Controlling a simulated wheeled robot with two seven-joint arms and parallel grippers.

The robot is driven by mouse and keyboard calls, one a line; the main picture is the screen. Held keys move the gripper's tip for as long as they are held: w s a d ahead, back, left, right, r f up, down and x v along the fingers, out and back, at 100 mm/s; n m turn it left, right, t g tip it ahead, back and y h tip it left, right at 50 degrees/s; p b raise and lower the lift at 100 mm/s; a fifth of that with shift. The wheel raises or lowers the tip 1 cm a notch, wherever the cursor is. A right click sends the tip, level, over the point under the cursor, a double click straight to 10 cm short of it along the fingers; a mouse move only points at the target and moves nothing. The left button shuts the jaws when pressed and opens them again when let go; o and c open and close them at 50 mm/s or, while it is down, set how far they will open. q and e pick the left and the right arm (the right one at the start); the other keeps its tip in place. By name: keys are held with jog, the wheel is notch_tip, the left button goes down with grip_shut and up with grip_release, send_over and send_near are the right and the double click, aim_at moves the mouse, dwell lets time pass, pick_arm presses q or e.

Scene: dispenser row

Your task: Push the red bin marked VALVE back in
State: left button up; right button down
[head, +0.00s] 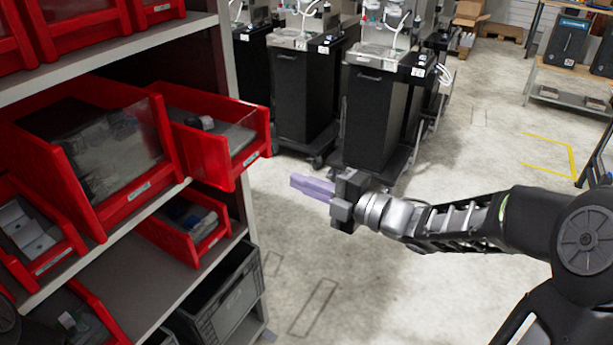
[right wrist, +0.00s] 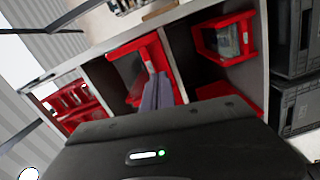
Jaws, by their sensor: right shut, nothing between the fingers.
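A red bin (head: 222,168) sticks out past its neighbours at the right end of the middle shelf. Its small white front label is too small to read, so I cannot confirm VALVE. It holds a few small dark and light items. My right gripper (head: 293,184) has pale purple fingers, shut and empty, to the right of this bin's front and apart from it in the head view. In the right wrist view the shut fingers (right wrist: 157,92) point toward a protruding red bin (right wrist: 160,52), partly overlapping it; contact cannot be told. My left gripper is not in view.
A larger red bin (head: 140,190) with a clear front panel sits left of the protruding bin. A smaller red bin (head: 190,250) stands on the shelf below. A grey crate (head: 232,300) is at the bottom. Dark wheeled carts (head: 375,120) stand behind; the floor (head: 370,270) is clear.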

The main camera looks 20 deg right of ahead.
aim_at(251, 159)
jog(key=shift+s+r+n+y, duration=0.2)
jog(key=shift+s+r+n, duration=0.15)
jog(key=shift+r+n, duration=0.25)
jog(key=shift+s+r+n+y, duration=0.2)
jog(key=shift+s+r+n, duration=0.15)
jog(key=shift+r+n, duration=0.25)
jog(key=x, duration=0.9)
jog(key=shift+f, duration=0.2)
